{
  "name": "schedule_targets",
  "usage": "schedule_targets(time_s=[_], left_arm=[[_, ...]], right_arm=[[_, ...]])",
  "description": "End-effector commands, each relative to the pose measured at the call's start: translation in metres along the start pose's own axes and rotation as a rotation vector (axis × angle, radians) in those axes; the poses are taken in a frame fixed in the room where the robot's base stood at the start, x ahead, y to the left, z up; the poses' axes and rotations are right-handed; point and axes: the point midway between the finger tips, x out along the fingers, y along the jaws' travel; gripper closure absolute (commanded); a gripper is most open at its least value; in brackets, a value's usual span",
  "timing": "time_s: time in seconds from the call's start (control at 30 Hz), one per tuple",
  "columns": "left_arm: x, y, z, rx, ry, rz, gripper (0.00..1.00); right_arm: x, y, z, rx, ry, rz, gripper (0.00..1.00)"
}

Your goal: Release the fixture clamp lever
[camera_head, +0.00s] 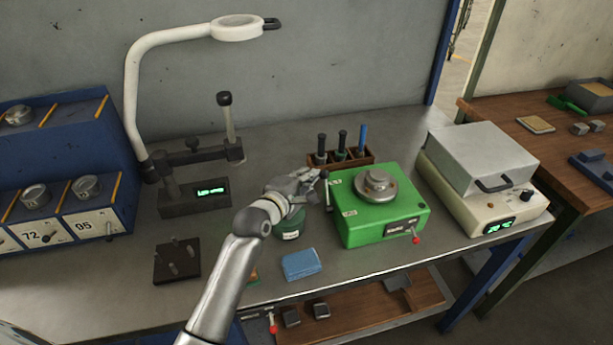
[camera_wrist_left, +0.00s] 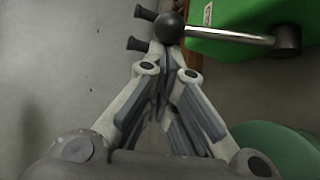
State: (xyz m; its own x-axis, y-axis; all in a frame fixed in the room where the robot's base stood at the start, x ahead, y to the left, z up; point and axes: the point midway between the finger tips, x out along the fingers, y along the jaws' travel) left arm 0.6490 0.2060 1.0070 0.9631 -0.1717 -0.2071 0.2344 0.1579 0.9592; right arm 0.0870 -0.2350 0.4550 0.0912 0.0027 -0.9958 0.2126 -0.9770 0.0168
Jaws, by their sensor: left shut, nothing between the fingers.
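A lever with a dark ball knob (camera_wrist_left: 170,28) and a bright metal rod (camera_wrist_left: 230,36) shows in the left wrist view. Its rod runs to a dark pivot (camera_wrist_left: 287,40) at the green box. In the head view the dark knob (camera_head: 324,174) is beside the left side of the green box (camera_head: 385,222), which carries a round metal piece (camera_head: 376,185) on top. My left gripper (camera_head: 312,178) is shut and empty just left of the knob. In the wrist view its fingertips (camera_wrist_left: 168,72) are close below the knob; contact cannot be told. My right gripper is not in view.
A green round container (camera_head: 289,226) is under my left gripper. A rack (camera_head: 342,163) with several upright tools stands behind. A blue block (camera_head: 301,264) lies in front. A cream device (camera_head: 483,190) stands right, and a magnifier lamp (camera_head: 140,85) left. Bare bench shows front right.

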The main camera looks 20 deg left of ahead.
Motion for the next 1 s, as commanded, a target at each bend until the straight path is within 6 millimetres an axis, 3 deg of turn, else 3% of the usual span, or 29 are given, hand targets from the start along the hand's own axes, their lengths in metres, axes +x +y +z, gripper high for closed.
schedule_targets(time_s=[0.37,0.8,1.0], left_arm=[[-0.012,-0.002,0.013,0.125,-0.004,0.136,1.00],[-0.039,-0.008,0.038,0.411,-0.004,0.439,1.00],[-0.051,-0.009,0.048,0.522,-0.004,0.557,1.00]], right_arm=[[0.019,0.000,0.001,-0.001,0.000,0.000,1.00],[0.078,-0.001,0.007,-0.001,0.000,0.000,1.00],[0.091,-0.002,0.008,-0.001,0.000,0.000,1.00]])
